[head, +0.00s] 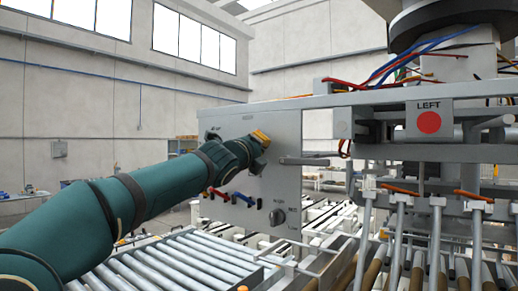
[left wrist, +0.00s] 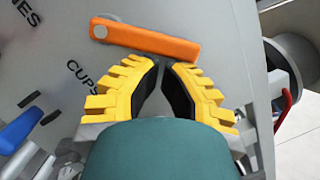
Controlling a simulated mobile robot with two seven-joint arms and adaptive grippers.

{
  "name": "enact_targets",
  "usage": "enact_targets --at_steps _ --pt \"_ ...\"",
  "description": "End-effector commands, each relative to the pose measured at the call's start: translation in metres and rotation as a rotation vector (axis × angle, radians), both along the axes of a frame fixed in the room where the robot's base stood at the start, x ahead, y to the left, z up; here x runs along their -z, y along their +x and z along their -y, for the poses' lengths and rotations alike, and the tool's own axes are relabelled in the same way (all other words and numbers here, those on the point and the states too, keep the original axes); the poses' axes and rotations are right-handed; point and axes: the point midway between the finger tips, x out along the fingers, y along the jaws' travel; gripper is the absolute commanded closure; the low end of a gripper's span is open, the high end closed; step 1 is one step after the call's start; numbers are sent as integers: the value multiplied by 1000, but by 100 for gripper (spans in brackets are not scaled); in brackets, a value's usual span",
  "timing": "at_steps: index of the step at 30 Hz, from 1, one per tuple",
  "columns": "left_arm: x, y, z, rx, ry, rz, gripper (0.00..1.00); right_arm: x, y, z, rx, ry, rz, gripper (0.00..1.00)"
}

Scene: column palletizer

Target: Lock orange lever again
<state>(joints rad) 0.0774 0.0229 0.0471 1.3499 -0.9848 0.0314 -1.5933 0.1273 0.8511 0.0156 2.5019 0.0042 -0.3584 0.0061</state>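The orange lever (left wrist: 150,40) is on the grey panel in the left wrist view. It lies nearly level in that picture, its rounded pivot end at the left and its right end tilted slightly down. My left gripper (left wrist: 162,66), with yellow fingers and black pads, has its tips drawn together just below the lever's middle. Nothing shows between the pads. I cannot tell whether the tips touch the lever. In the head view my left gripper (head: 262,138) is at the upper right of the grey panel (head: 285,190); the lever cannot be made out there. My right gripper is not in view.
Below my left gripper the panel carries red and blue levers (head: 230,197) and a dark knob (head: 277,217). A blue handle (left wrist: 18,132) shows at left in the wrist view. A roller conveyor (head: 170,268) lies below; a LEFT sign with a red disc (head: 429,122) hangs at right.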

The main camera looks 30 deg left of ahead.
Motion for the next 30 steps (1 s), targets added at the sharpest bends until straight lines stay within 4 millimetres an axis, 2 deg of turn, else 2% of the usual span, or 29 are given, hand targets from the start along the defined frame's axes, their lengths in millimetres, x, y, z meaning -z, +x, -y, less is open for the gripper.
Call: enact_targets --at_steps 8,18,30 --pt "-9 0 -1 -2 -117 -10 100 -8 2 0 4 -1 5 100" --pt "-28 1 -9 -1 -416 -34 100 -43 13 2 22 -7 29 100" --pt "-34 1 -18 -2 -652 -52 100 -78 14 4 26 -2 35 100"
